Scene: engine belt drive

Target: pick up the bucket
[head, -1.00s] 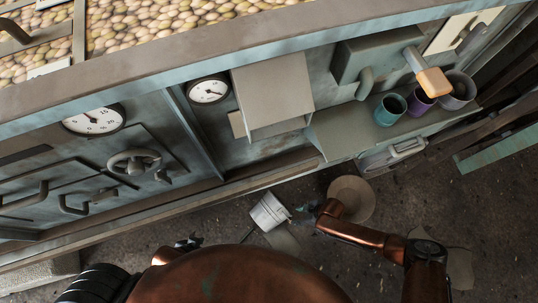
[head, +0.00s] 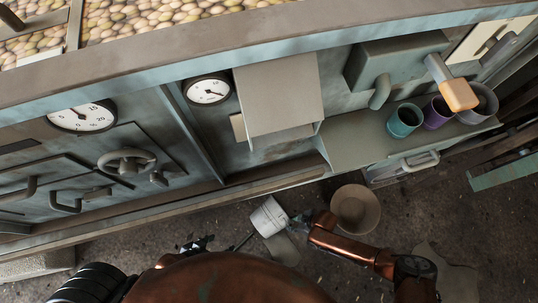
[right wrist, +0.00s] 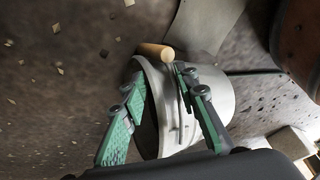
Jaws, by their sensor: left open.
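The white bucket (head: 268,217) is on or just above the dark floor below the machine and looks tilted in the head view. In the right wrist view the bucket (right wrist: 200,115) fills the middle, with its wooden handle grip (right wrist: 155,50) beyond the fingertips. My right gripper (right wrist: 158,80) has its green-padded fingers apart, across the bucket's rim area; whether they press on it is unclear. In the head view my right gripper (head: 300,219) is small, close to the bucket's right side. My left gripper (head: 195,243) is open and empty, left of the bucket.
A round tan basin (head: 356,208) is on the floor right of the bucket. The machine's panel and shelf (head: 375,140) stand above, with teal (head: 404,121) and purple (head: 436,114) cups and a mallet (head: 458,94). Floor left of the bucket is mostly clear.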

